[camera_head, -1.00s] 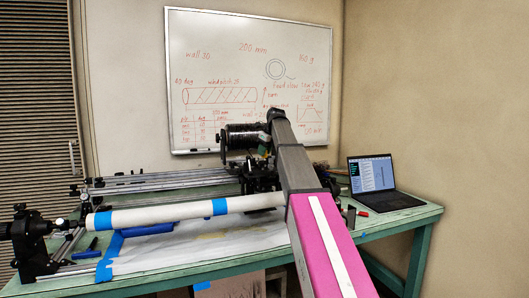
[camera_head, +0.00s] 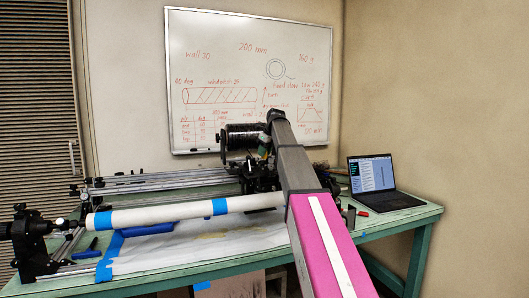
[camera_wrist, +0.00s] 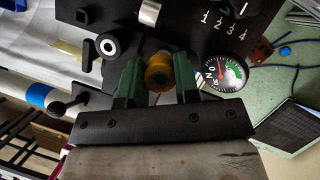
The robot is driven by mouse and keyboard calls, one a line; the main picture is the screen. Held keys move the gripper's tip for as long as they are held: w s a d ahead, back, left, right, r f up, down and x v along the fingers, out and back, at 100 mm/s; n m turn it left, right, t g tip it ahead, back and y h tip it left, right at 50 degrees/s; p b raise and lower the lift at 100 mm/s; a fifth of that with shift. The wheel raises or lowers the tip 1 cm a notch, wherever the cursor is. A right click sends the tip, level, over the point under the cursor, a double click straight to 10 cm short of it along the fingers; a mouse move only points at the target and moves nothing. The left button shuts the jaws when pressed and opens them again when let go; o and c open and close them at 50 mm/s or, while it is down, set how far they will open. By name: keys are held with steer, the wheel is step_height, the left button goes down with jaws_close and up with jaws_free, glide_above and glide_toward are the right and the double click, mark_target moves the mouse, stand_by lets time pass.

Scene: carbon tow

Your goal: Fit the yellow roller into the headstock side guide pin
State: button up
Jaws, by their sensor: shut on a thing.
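The yellow roller (camera_wrist: 158,70) is a small amber ring with a darker centre, seen in the wrist view. My gripper (camera_wrist: 158,80) has two green fingers, closed on the roller from both sides. The roller is held in front of a black plate (camera_wrist: 185,35) on the carriage. A pale metal cylinder (camera_wrist: 150,12) stands on that plate beyond the roller. I cannot tell whether it is the headstock side guide pin, nor whether a pin is inside the roller.
The black plate carries numbers and a round dial (camera_wrist: 221,74). A white ring fitting (camera_wrist: 106,45) is left of the fingers. A long white tube with blue tape (camera_head: 160,215) spans the bench. A black spool (camera_head: 243,137) and laptop (camera_head: 378,180) stand nearby.

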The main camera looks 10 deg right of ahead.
steer(key=shift+f, duration=0.65)
steer(key=o, duration=1)
steer(key=shift+c, duration=0.2)
steer(key=shift+r, duration=0.15)
steer(key=v, duration=1)
steer(key=shift+s+r, duration=0.2)
steer(key=shift+r, duration=0.1)
steer(key=shift+d, duration=0.1)
